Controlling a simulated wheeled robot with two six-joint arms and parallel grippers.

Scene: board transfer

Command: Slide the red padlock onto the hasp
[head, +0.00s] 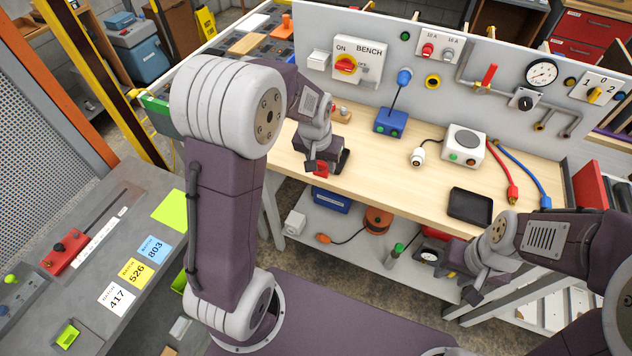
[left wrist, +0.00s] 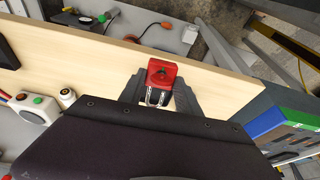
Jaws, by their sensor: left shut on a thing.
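The red padlock (left wrist: 162,70) is between the fingers of my left gripper (left wrist: 160,92) in the left wrist view, its metal shackle pointing back toward the wrist. In the head view my left gripper (head: 320,166) is near the left front of the bench, and a little of the red padlock (head: 320,172) shows below it. I cannot make out a hasp clearly; a white box marked ON and BENCH (head: 372,50), with a red and yellow rotary switch, is on the panel behind. My right gripper (head: 474,288) is low at the bench's front right; its finger opening is unclear.
The wooden bench top (head: 400,185) has free room in the middle. On it stand a blue box (head: 390,122), a white box with a round top (head: 464,146) and a black tray (head: 470,206). The upright grey panel (head: 440,82) borders the back. A shelf runs below.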

